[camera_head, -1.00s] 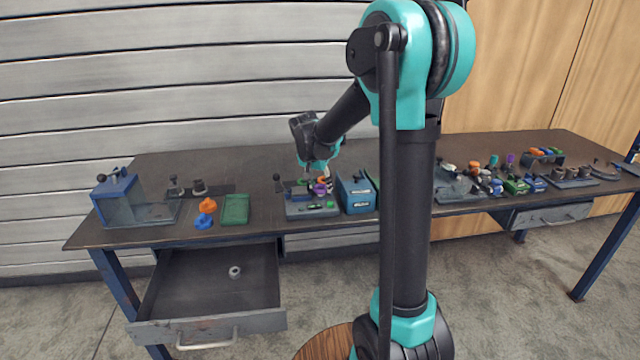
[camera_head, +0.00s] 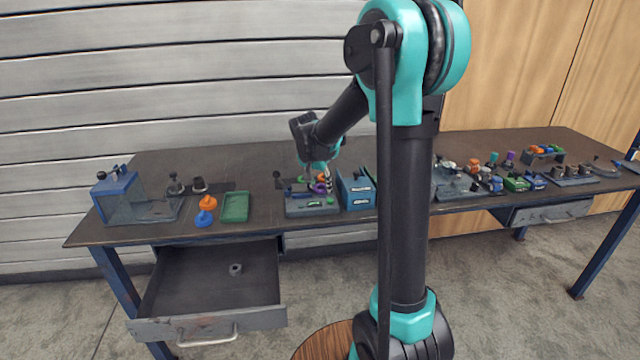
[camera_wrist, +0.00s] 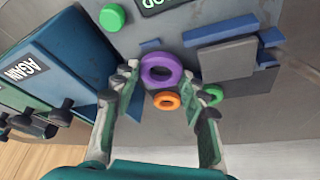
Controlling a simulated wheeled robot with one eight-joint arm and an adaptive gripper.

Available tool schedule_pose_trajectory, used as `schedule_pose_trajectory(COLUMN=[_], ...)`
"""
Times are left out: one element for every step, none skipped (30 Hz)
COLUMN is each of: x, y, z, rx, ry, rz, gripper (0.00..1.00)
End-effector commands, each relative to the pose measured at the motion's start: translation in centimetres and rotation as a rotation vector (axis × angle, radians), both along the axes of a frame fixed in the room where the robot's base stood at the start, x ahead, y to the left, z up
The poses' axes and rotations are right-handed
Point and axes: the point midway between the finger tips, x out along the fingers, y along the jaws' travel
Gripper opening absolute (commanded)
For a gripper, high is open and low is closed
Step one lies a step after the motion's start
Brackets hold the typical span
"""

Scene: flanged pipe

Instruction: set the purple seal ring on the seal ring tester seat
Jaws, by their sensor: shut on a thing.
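The purple seal ring (camera_wrist: 162,70) sits between the fingertips of my gripper (camera_wrist: 164,74) in the wrist view. My gripper is shut on it, with a finger on each side. In the head view the purple ring (camera_head: 319,188) shows small beneath my gripper (camera_head: 320,183), over the grey tester board (camera_head: 296,211). An orange ring (camera_wrist: 167,101) lies just below the purple one in the wrist view, between the fingers. I cannot make out which part of the board is the seat, or whether the purple ring touches it.
A blue box (camera_head: 356,193) stands right of the board; its label reads "AGAIN" in the wrist view. A green tray (camera_head: 235,207) and orange and blue parts lie further left. An open drawer (camera_head: 215,280) holds a small ring.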

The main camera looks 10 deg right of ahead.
Motion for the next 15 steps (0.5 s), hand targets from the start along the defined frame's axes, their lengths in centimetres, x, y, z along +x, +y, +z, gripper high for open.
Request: schedule_pose_trajectory(x=[0.0,0.0,0.0,0.0,0.0,0.0,0.0,0.0,0.0,0.0,0.0,0.0,0.0,0.0,0.0], y=[0.0,0.0,0.0,0.0,0.0,0.0,0.0,0.0,0.0,0.0,0.0,0.01,0.01,0.01,0.01], z=[0.0,0.0,0.0,0.0,0.0,0.0,0.0,0.0,0.0,0.01,0.01,0.01,0.01,0.01,0.01], rx=[0.0,0.0,0.0,0.0,0.0,0.0,0.0,0.0,0.0,0.0,0.0,0.0,0.0,0.0,0.0], ry=[0.0,0.0,0.0,0.0,0.0,0.0,0.0,0.0,0.0,0.0,0.0,0.0,0.0,0.0,0.0], rz=[0.0,0.0,0.0,0.0,0.0,0.0,0.0,0.0,0.0,0.0,0.0,0.0,0.0,0.0,0.0], gripper=[0.23,0.23,0.23,0.45,0.49,0.54,0.58,0.61,0.67,0.67,0.67,0.67,0.67,0.67,0.67])
